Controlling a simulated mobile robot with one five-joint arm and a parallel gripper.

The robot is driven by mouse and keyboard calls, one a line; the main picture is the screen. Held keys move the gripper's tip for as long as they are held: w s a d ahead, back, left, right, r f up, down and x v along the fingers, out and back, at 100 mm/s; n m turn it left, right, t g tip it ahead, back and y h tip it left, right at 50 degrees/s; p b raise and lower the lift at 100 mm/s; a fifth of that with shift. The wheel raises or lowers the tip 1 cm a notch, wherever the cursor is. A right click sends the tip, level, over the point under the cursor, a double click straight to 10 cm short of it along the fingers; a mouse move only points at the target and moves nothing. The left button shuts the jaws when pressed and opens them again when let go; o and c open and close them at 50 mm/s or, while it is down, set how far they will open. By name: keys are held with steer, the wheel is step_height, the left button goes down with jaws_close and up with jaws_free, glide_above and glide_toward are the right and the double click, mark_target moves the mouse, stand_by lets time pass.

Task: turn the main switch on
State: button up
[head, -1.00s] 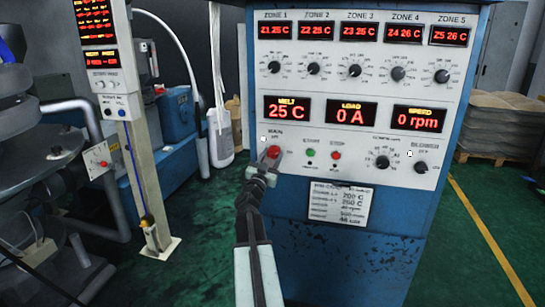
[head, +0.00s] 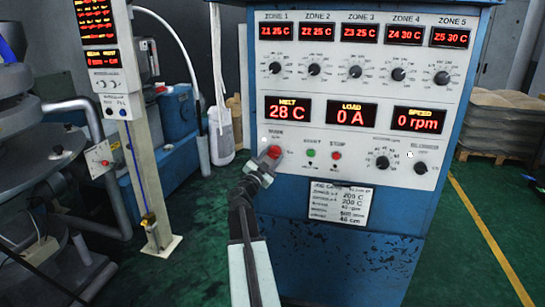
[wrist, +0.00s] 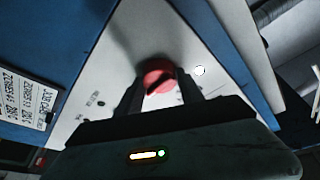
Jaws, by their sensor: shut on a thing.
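The main switch (head: 274,152) is a red round knob at the lower left of the control panel (head: 330,115). It also shows in the wrist view as a red disc (wrist: 158,72) with a dark slanted bar across it. My gripper (head: 266,162) reaches up to it from below, and its two dark fingers (wrist: 160,88) are shut on the knob, one on each side. The gripper looks tilted in the head view. A white lit lamp (wrist: 199,71) shows beside the knob. The fingers hide part of the knob's lower edge.
Green start (head: 311,153) and red stop (head: 336,155) buttons sit right of the knob. Zone displays, dials and a melt display (head: 287,110) reading 28 C are lit above. A post with another panel (head: 105,80) stands left.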

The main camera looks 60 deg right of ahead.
steer(key=o, duration=1.4)
steer(key=shift+a, duration=0.15)
steer(key=b+v, duration=0.2)
steer(key=v, duration=0.5)
steer(key=shift+a+f, duration=0.1)
steer(key=shift+a, duration=0.15)
